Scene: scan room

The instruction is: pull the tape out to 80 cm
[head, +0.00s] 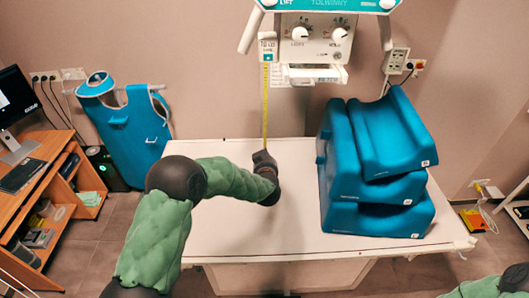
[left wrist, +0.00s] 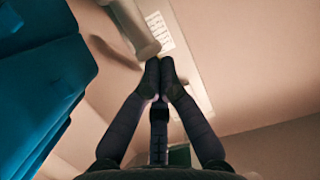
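The yellow tape (head: 265,105) hangs straight down from a small housing (head: 268,49) on the left of the X-ray tube head's control panel. Its lower end meets my left gripper (head: 264,155) above the white table. In the left wrist view the fingers of my left gripper (left wrist: 159,68) are drawn together at the tips. The tape's end is hidden at the fingers, and the marks on the tape are too small to read. My right gripper is out of view; only part of my right arm shows at the lower right.
The tube head (head: 315,35) with two knobs hangs above the white table (head: 290,215). Blue foam cushions (head: 375,165) are stacked on the table's right side. A blue apron (head: 128,125) hangs at the left, near a desk (head: 45,175). The table's middle is clear.

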